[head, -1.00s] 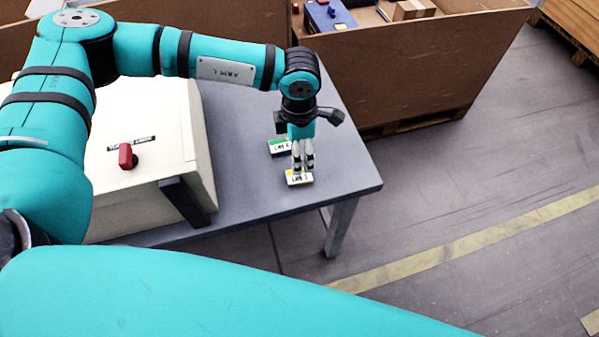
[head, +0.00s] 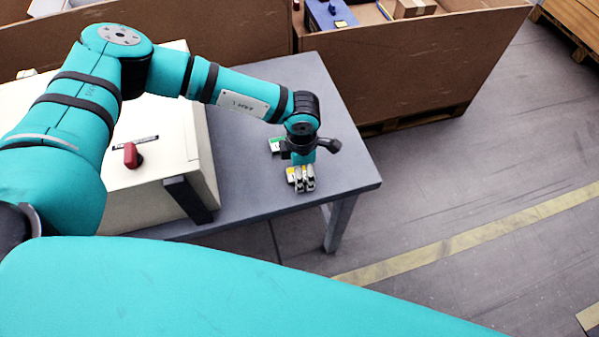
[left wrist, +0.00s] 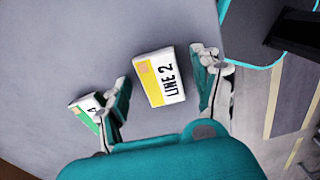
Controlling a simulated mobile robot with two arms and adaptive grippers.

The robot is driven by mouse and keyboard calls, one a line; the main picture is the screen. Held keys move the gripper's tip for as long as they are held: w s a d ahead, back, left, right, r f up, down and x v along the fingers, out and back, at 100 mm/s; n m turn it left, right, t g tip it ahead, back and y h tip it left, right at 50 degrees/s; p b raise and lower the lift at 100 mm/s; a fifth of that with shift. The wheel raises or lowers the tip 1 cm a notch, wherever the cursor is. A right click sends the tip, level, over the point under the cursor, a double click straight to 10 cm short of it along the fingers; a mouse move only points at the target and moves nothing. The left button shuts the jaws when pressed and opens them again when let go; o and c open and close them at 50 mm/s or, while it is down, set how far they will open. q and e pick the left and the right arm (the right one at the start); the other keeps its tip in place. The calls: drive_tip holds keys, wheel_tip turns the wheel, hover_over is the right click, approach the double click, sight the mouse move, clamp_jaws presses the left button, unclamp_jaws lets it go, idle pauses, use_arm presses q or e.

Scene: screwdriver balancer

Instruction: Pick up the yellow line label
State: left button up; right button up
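The yellow line label (left wrist: 161,77) is a white block with a yellow band, reading "LINE 2". It lies flat on the grey table and sits between the open fingers of my left gripper (left wrist: 163,92) in the left wrist view. A gap shows on both sides of it. In the head view my left gripper (head: 301,186) hangs over the label (head: 291,174) and hides most of it. A green-banded label (left wrist: 87,111) lies beside the left finger; it also shows in the head view (head: 276,144), behind the gripper. My right gripper is not in view.
The grey table (head: 250,90) has free room around the labels, with its right edge close by. A cream cabinet with a red switch (head: 132,156) stands to the left. Large brown crates (head: 400,75) stand behind the table.

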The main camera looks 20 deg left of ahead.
use_arm(q)
drive_tip(key=c, duration=0.8)
drive_tip(key=shift+r, duration=0.2)
